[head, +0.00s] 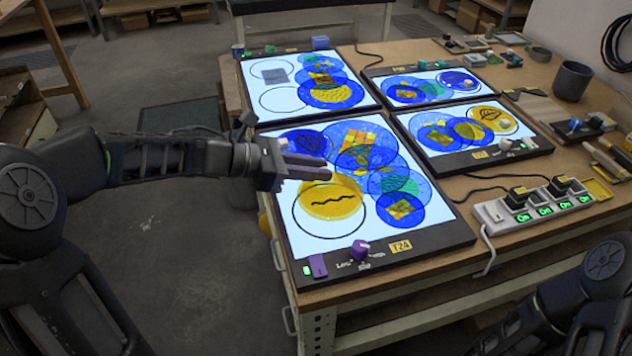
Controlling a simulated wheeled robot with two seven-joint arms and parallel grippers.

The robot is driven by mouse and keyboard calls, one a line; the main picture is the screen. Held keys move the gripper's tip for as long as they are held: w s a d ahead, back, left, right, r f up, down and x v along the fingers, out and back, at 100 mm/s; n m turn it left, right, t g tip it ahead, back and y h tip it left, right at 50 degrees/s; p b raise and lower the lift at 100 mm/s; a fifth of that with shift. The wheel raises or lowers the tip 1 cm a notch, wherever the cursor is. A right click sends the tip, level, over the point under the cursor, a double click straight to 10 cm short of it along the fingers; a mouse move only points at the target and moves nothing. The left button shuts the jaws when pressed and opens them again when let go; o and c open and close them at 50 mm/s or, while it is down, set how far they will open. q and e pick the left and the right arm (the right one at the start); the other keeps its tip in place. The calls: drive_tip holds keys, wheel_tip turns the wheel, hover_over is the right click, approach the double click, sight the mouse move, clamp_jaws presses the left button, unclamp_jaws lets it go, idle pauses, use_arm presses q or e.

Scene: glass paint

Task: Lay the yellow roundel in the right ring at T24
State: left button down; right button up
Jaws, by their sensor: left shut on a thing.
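The T24 light panel (428,238) lies at the front left of the bench, with its yellow T24 label at the front edge. The yellow roundel (332,203), marked with a dark wavy line, is over the panel's lower left. My left gripper (328,174) is shut on its far edge. The roundel overlaps the upper part of a black-outlined ring (312,255), whose lower part shows bare white. I cannot tell if it touches the panel. A blue roundel with a dark drawing (302,140) lies behind it. My right gripper is out of view.
Several overlapping blue, green and yellow discs (385,185) cover the panel's right part. A purple knob (360,249) stands on its front edge. Other lit panels stand behind and to the right. A power strip (535,207) with cables lies at the right.

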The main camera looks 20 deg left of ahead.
sight(316, 182)
use_arm(q)
drive_tip(key=shift+f, duration=1.85)
drive_tip(key=c, duration=1.3)
unclamp_jaws()
drive_tip(key=v, duration=1.2)
drive_tip(key=shift+b, duration=0.45)
drive_tip(key=shift+f, duration=0.1)
